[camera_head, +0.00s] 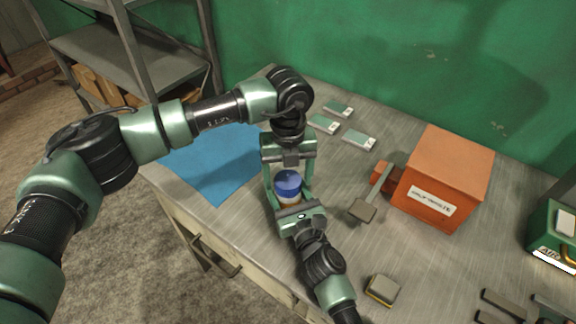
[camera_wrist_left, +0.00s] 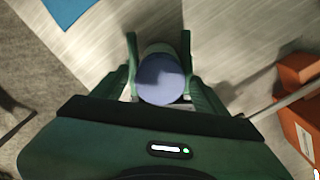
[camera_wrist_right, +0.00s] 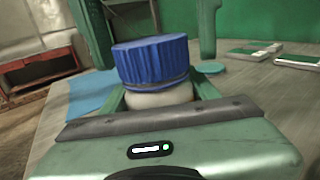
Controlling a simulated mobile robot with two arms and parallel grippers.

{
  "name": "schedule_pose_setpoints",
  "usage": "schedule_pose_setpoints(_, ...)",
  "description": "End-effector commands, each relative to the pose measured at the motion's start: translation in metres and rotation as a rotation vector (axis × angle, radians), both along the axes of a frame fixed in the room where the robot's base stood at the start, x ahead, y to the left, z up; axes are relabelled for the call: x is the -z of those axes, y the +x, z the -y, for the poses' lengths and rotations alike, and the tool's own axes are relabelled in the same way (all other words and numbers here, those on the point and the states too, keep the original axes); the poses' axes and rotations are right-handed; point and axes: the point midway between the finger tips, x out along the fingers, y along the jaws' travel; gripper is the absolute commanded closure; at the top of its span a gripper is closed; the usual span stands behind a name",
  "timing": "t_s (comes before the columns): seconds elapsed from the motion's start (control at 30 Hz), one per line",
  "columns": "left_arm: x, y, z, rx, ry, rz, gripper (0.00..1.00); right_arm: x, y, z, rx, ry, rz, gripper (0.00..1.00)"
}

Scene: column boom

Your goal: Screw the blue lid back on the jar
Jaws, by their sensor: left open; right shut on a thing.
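The jar (camera_wrist_right: 160,98) is pale with a brownish band and stands upright. The ribbed blue lid (camera_wrist_right: 152,62) sits on its top; I cannot tell how tightly it is threaded. My right gripper (camera_head: 291,206) is shut on the jar from the near side, below the lid. My left gripper (camera_head: 287,188) points down from above and is open, one finger on each side of the lid. In the right wrist view its fingers stand apart from the lid. The left wrist view shows the lid (camera_wrist_left: 162,80) from above, between the fingers.
A blue mat (camera_head: 212,170) lies to the left on the metal bench. An orange box (camera_head: 445,180) stands to the right, with a hammer-like tool (camera_head: 364,210) beside it. Several small flat cases (camera_head: 359,138) lie behind. A small block (camera_head: 382,288) lies near the front; a green box (camera_head: 552,235) is far right.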

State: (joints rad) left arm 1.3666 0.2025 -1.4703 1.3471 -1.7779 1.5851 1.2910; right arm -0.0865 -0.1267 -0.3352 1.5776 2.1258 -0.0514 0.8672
Motion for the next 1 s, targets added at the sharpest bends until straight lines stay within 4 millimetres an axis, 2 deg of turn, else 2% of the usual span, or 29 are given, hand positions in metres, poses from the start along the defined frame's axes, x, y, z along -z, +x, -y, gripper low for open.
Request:
schedule_pose_setpoints(0.33,0.0040,0.0003,0.0002,0.000,-0.001,0.001,0.27,-0.0002,0.0001,0.0000,0.000,0.000,0.000,1.00)
schedule_pose_setpoints(0.37,0.0040,0.0002,0.0003,0.000,-0.001,0.001,0.32,-0.0002,0.0001,0.0000,0.000,0.000,0.000,1.00)
schedule_pose_setpoints(0.57,0.0039,0.0002,0.0003,0.000,-0.001,0.001,0.88,-0.0002,0.0001,0.0000,0.000,0.000,0.000,1.00)
schedule_pose_setpoints(0.6,0.0038,0.0002,0.0003,0.000,-0.001,0.001,0.93,-0.0002,0.0001,0.0000,0.000,0.000,0.000,1.00)
schedule_pose_setpoints(0.77,0.0037,0.0002,0.0003,0.083,-0.001,0.001,0.93,-0.0002,0.0001,0.0000,0.000,0.000,0.000,1.00)
schedule_pose_setpoints(1.0,0.0039,0.0002,0.0001,0.547,0.000,0.001,0.93,-0.0002,0.0001,0.0000,0.000,0.000,0.000,1.00)
